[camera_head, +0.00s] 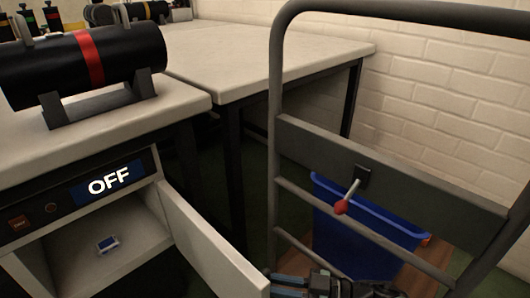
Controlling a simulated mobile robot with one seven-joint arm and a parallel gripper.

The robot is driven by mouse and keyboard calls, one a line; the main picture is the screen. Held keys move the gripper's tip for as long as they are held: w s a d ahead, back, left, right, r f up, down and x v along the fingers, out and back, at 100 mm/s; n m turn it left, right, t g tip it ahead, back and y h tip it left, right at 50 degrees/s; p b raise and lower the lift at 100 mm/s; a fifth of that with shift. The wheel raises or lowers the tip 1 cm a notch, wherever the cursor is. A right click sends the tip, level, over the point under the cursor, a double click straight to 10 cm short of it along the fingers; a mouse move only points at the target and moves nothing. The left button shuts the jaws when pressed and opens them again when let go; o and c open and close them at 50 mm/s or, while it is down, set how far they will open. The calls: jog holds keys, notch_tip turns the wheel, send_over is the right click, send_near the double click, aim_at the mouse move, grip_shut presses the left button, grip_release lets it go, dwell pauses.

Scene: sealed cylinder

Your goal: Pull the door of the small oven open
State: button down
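The small oven (22,250) is a pale box under the left table, with a dark control panel and a display reading OFF. Its pale door (208,243) stands open, swung out to the right from the front opening. A small blue-and-white object (107,243) lies inside. My gripper (277,285) is at the bottom edge of the picture, just right of the door's free edge. Its fingers point left toward that edge. It is partly cut off, and I cannot tell whether it touches the door or how far apart its fingers are.
A black cylinder with a red band (94,58) rests in a stand on the left table (185,103). Another pale table (270,55) stands behind. At right, a grey metal frame (275,90) with a red-tipped lever (342,206) stands close to my gripper, before a blue bin (345,250).

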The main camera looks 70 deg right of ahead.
jog(key=shift+w, duration=0.15)
jog(key=c, duration=0.9)
grip_release()
jog(key=shift+o, duration=0.2)
